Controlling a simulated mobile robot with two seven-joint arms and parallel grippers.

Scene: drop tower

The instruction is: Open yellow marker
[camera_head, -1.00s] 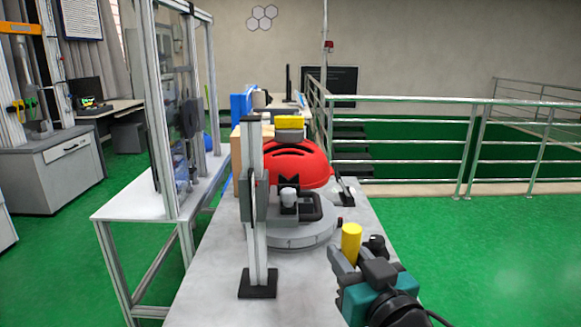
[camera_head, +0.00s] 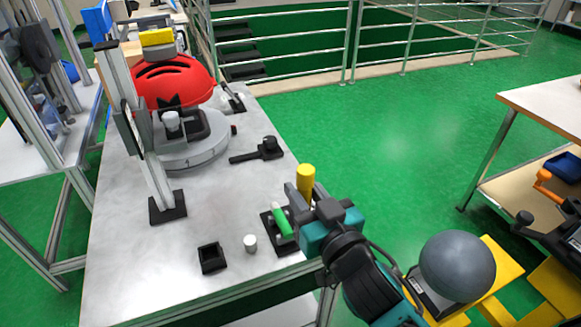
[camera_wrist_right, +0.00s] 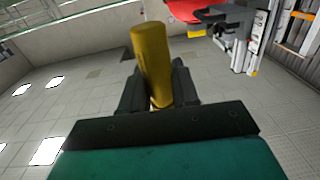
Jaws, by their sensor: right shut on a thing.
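A yellow marker (camera_head: 306,184) stands roughly upright in my right gripper (camera_head: 304,197) in the head view. The right gripper is shut on it, above the right front edge of the grey table. In the right wrist view the yellow marker (camera_wrist_right: 152,65) rises between the two dark fingers (camera_wrist_right: 158,92). I cannot tell its cap from its body. My left gripper is not in view.
A green cylinder (camera_head: 282,220) leans in a black holder on the table (camera_head: 215,210). A white cylinder (camera_head: 250,243) and a small black tray (camera_head: 211,257) stand near the front. A red helmet (camera_head: 172,82) is farther back, behind a metal post (camera_head: 150,170).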

